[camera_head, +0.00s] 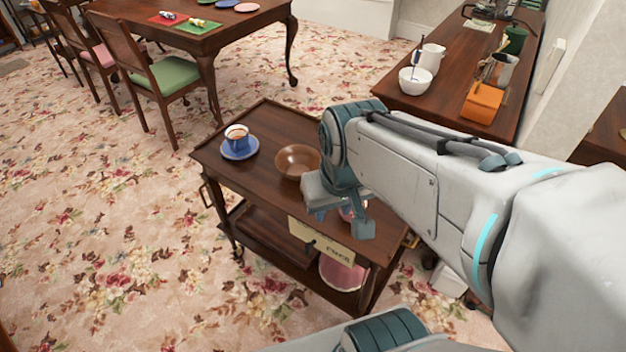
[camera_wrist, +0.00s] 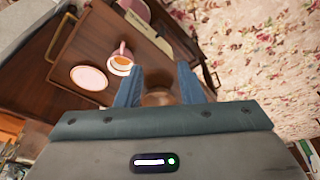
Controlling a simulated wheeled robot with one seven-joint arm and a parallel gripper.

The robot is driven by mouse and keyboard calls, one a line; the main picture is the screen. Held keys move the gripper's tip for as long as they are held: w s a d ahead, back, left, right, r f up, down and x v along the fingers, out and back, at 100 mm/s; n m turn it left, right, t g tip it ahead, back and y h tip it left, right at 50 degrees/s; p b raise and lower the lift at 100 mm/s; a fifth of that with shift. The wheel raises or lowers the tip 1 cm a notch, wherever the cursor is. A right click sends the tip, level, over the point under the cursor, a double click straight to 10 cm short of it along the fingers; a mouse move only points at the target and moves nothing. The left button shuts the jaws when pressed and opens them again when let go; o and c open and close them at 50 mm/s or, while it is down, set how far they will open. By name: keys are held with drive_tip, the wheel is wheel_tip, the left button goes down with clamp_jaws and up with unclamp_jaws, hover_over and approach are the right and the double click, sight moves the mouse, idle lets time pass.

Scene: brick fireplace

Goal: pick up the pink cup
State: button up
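The pink cup (camera_wrist: 121,61), with orange-brown contents, stands upright on the wooden cart in the wrist view, just beyond and left of the left fingertip. A pink saucer (camera_wrist: 89,78) lies beside it. In the head view my arm and gripper hide most of the cup; only a bit of pink shows between the fingers. My gripper (camera_head: 342,220) is above the right part of the cart top. In the wrist view my gripper (camera_wrist: 159,70) has its blue fingers apart with nothing held. A brown bowl (camera_wrist: 156,99) shows between the fingers, farther below.
The cart top (camera_head: 262,120) also holds the brown bowl (camera_head: 298,160) and a blue cup (camera_head: 237,137) on a blue saucer (camera_head: 240,153). A lettered panel (camera_head: 322,243) is at its front. A sideboard (camera_head: 445,98) stands behind right. Carpet left of the cart is clear.

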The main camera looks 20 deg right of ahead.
drive_tip(key=w+d+f+n+g+b, duration=0.3)
drive_tip(key=w+d+f+b, duration=0.3)
drive_tip(key=w+d+f, duration=0.55)
drive_tip(key=f, duration=0.4)
drive_tip(key=f+b, duration=0.1)
drive_tip(key=f, duration=0.4)
drive_tip(key=shift+s+d, duration=0.1)
drive_tip(key=shift+d, duration=0.1)
drive_tip(key=shift+a+f, duration=0.2)
drive_tip(key=shift+f, duration=1.2)
drive_tip(key=shift+a+f, duration=0.15)
drive_tip(key=shift+f, duration=1.25)
clamp_jaws()
